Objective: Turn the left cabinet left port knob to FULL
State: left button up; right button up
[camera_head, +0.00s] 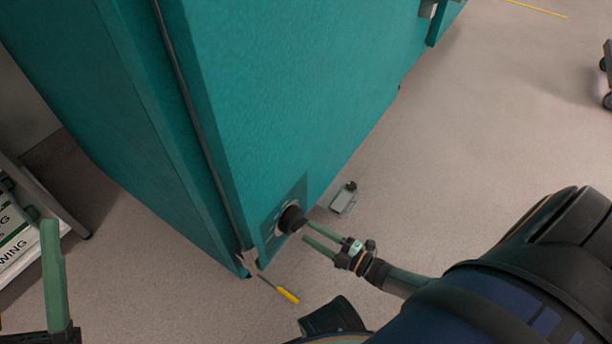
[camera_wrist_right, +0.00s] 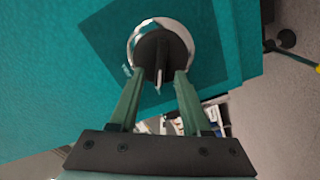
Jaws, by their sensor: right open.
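The black port knob (camera_head: 291,218) sits on a dark plate low on the teal cabinet (camera_head: 290,80). In the right wrist view the knob (camera_wrist_right: 158,45) has a raised grip bar and a pale ring around it; the bar runs roughly up and down in the picture. My right gripper (camera_head: 307,231) is open just in front of the knob. In the wrist view its green fingertips (camera_wrist_right: 159,76) lie to either side of the bar's lower end; I cannot tell whether they touch. The plate's markings are unreadable. One finger of my left gripper (camera_head: 54,275) shows at lower left.
A yellow-handled screwdriver (camera_head: 286,295) lies below the cabinet's lower corner. A small grey device with a dark knob (camera_head: 344,197) is right of the port knob. A rack with lettered signs (camera_head: 15,235) stands at left. Open floor (camera_head: 480,130) lies to the right.

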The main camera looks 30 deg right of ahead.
aim_at(296, 223)
jog(key=shift+x, duration=1.4)
jog(key=shift+c, duration=0.3)
grip_shut()
